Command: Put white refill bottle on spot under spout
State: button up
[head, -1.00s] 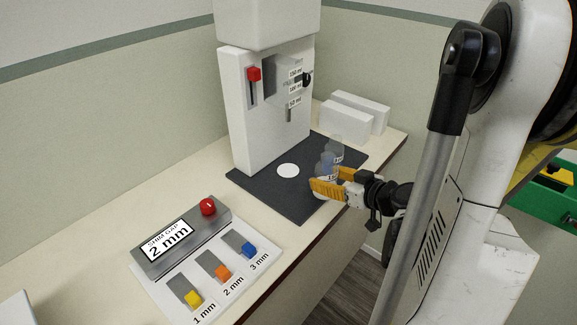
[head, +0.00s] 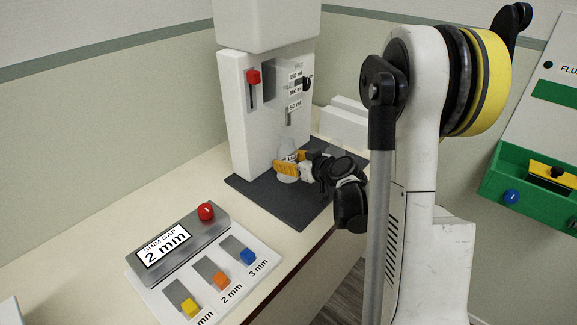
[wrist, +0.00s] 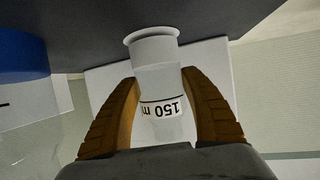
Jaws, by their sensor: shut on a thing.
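In the head view my gripper (head: 288,168) is over the dark mat in front of the white dispenser (head: 238,115), and the bottle's clear upper part (head: 288,146) shows above the fingers. The pale spot under the spout is largely covered by gripper and bottle; I cannot tell whether the bottle touches it.
A blue-filled clear bottle (wrist: 22,62) shows at the left of the wrist view. The dark mat (head: 262,192) is bare at the front. A shim panel (head: 200,262) with coloured sliders is at front left. White blocks (head: 343,125) stand behind at right.

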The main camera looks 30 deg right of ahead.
jog(key=shift+f, duration=0.2)
jog(key=shift+f, duration=0.15)
jog(key=o, duration=1.2)
